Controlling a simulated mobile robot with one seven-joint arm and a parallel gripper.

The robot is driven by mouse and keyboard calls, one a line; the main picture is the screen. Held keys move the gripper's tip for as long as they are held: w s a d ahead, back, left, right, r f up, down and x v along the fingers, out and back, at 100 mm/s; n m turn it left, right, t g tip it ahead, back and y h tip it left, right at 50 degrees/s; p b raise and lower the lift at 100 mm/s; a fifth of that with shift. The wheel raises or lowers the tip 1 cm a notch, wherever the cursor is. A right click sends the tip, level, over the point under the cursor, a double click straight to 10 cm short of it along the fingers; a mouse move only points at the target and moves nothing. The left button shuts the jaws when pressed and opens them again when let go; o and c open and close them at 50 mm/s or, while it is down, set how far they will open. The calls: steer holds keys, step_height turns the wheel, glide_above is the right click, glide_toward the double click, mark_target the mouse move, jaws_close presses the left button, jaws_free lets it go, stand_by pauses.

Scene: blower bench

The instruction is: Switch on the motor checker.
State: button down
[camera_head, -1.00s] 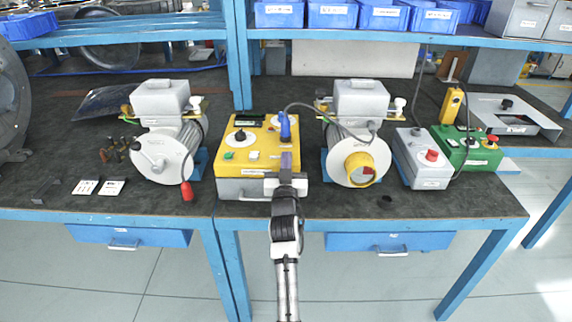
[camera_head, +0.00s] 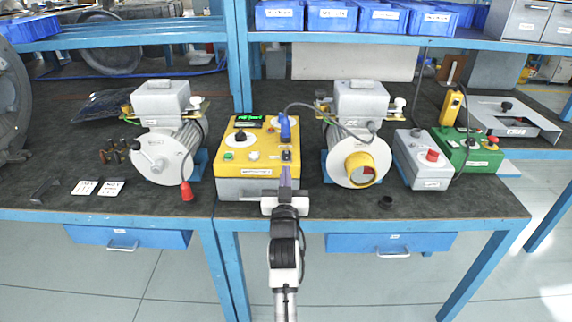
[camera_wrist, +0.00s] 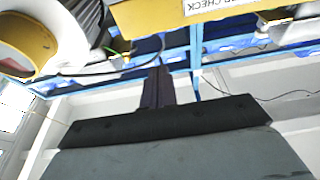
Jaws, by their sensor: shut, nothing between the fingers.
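The motor checker (camera_head: 228,172) is a yellow-topped grey box on the bench between two grey motors. Its small display (camera_head: 248,121) shows lit green characters. A black switch (camera_head: 286,155) sits near the front right of its top, with a black knob, a green button and a blue plug farther back. My gripper (camera_head: 287,170) is shut and empty at the checker's front edge, just in front of the switch; I cannot tell if it touches. In the wrist view, the shut fingers (camera_wrist: 157,85) point away below the checker's label (camera_wrist: 215,5).
The left motor (camera_head: 165,150) and right motor (camera_head: 360,150) flank the checker closely. A grey box with a red button (camera_head: 425,165) and a green box (camera_head: 470,150) stand at right. White cards (camera_head: 98,187) lie at left. The bench front is mostly clear.

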steer(key=shift+v, duration=1.45)
steer(key=shift+f, duration=0.1)
